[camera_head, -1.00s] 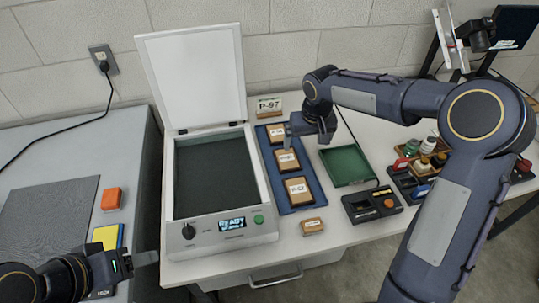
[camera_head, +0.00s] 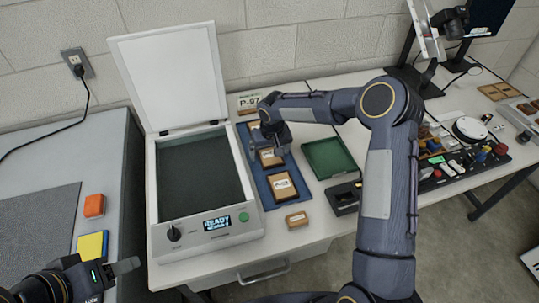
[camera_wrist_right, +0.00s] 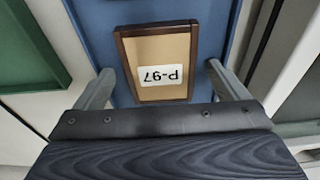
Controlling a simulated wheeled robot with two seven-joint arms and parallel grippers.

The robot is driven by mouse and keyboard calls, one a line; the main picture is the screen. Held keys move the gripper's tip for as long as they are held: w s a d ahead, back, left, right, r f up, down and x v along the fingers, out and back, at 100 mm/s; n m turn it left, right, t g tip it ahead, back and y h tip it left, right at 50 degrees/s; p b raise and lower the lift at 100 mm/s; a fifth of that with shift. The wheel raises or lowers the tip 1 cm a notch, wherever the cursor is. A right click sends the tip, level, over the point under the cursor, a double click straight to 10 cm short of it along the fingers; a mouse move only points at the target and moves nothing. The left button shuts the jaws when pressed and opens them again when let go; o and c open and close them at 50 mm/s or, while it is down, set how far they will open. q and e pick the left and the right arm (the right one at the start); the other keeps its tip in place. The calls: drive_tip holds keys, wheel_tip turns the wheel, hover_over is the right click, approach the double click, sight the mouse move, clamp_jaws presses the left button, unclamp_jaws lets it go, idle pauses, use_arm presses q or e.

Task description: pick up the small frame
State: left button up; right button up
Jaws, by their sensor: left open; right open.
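The small frame (camera_wrist_right: 160,62) has a brown wooden border and a label reading P-97. In the right wrist view it lies flat on the blue tray (camera_wrist_right: 100,40). My right gripper (camera_wrist_right: 158,70) is open above it, one finger on each side of the frame. I cannot tell whether the fingers touch it. In the head view my right gripper (camera_head: 276,150) is over the blue tray (camera_head: 304,197) and hides part of its far end. Other labelled frames (camera_head: 283,186) lie on that tray. My left gripper (camera_head: 125,266) is open and empty at the lower left.
A scanner-like box (camera_head: 205,240) with a raised white lid (camera_head: 170,75) stands left of the tray. A green tray (camera_head: 325,158) and a black box (camera_head: 343,197) lie to the right. A small wooden block (camera_head: 297,219) lies near the front edge.

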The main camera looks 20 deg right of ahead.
drive_tip(key=shift+c, duration=0.4)
drive_tip(key=c, duration=1)
